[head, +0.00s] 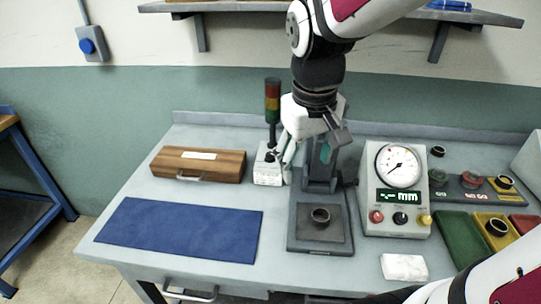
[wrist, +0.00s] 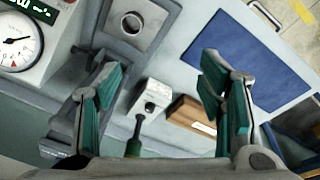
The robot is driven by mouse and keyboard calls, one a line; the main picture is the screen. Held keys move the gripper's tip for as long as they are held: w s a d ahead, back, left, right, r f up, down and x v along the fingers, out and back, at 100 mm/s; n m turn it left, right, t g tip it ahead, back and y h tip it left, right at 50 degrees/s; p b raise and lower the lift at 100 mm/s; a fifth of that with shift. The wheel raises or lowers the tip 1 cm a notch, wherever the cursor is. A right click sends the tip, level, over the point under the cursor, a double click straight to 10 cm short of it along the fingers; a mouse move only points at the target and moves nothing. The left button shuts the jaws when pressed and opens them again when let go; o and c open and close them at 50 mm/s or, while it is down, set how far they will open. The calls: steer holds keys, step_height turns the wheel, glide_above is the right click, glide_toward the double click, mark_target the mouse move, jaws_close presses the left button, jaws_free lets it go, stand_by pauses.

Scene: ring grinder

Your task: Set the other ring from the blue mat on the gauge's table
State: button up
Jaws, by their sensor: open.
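The blue mat (head: 180,229) lies at the left of the bench with no ring on it. It shows bare in the wrist view (wrist: 235,52) too. A dark ring (head: 320,216) sits on the gauge's table (head: 337,233), the grey plate at the foot of the gauge stand (head: 322,163). The wrist view also shows this ring (wrist: 131,22). The gauge box (head: 395,190) has a dial and a green mm display. My gripper (head: 308,150) is above the bench by the stand, behind the ring. In the wrist view its teal fingers (wrist: 158,78) are wide apart and empty.
A wooden box (head: 198,165) and a signal tower (head: 272,105) stand behind the mat. A white block (head: 404,267) lies front right. Green (head: 459,238), yellow and red mats lie at right, with a ring (head: 497,227) on the yellow one. More rings stand behind them.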

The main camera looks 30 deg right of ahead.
steer(key=s+a+r+t+y, duration=0.1)
steer(key=s+a+r+t, duration=0.2)
steer(key=s+a, duration=0.4)
steer(key=shift+s+r+n+t, duration=0.35)
steer(key=shift+s+r, duration=0.2)
steer(key=shift+r, duration=0.25)
steer(key=shift+d, duration=0.1)
